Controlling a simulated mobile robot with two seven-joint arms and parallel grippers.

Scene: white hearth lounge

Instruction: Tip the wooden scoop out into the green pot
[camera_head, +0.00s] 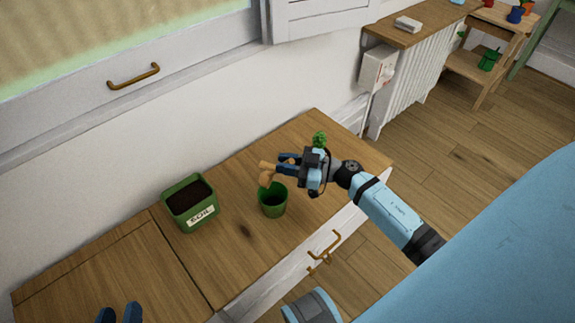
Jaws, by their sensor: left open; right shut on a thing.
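The green pot (272,208) stands on the wooden top; its inside looks dark, and I cannot tell whether there is soil in it. My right gripper (287,165) is shut on the wooden scoop (265,176) at the pot's back edge in the picture. The scoop's lower end hangs down by the pot's rim and looks tilted; its contents cannot be made out. My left gripper (120,313) is open and empty at the bottom left edge, with only its blue fingertips showing.
A green box of dark soil (190,207) with a white label stands left of the pot. A small green plant (319,139) is behind my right gripper. A radiator (408,80) and a wooden shelf stand beyond.

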